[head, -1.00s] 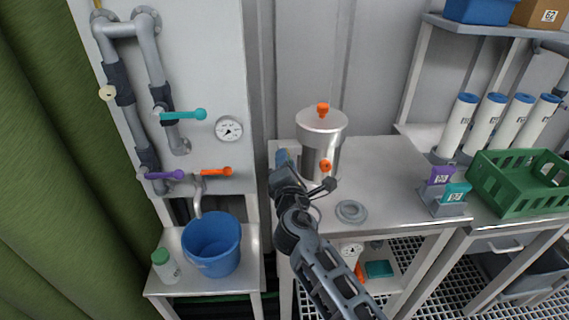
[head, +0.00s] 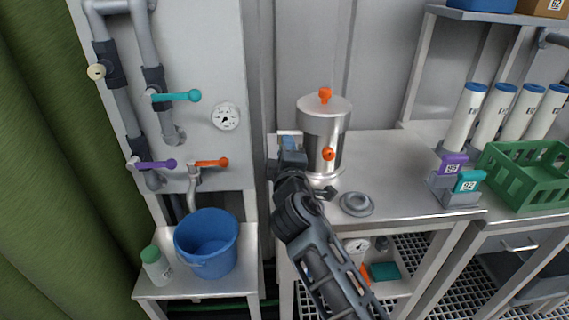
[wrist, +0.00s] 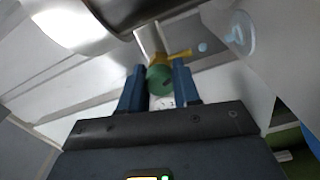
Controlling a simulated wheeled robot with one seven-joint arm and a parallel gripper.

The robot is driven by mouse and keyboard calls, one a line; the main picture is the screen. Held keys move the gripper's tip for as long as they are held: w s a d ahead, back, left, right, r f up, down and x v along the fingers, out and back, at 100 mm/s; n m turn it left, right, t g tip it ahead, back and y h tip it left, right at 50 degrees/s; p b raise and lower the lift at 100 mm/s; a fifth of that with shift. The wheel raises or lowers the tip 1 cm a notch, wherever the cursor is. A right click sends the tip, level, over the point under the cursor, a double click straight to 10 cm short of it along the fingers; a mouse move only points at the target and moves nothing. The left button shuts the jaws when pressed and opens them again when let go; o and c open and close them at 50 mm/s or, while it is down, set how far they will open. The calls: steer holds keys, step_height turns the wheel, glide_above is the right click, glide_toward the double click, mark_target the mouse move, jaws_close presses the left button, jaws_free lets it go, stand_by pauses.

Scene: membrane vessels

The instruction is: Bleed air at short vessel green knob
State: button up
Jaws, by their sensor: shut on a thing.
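The short vessel (head: 322,125) is an upright steel cylinder on the bench, with one orange knob (head: 325,95) on top and another orange knob (head: 328,154) on its front. The green knob (wrist: 160,80) shows in the wrist view on a brass-coloured stem. My gripper (wrist: 159,88) has its blue fingers on either side of the green knob and is shut on it. In the head view my gripper (head: 288,143) is at the vessel's left side, and the green knob is hidden there. The steel body (wrist: 75,20) shows at the wrist view's upper left.
A round grey lid-like part (head: 357,203) lies right of the vessel. A holder with purple and teal tags (head: 455,195) and a green crate (head: 525,180) stand farther right.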

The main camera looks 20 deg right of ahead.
steer(key=m+b, duration=0.2)
steer(key=b, duration=0.1)
steer(key=shift+f+m, duration=0.4)
steer(key=shift+r+m+b, duration=0.35)
steer(key=shift+m+b, duration=0.25)
steer(key=shift+m, duration=0.3)
steer(key=o, duration=1)
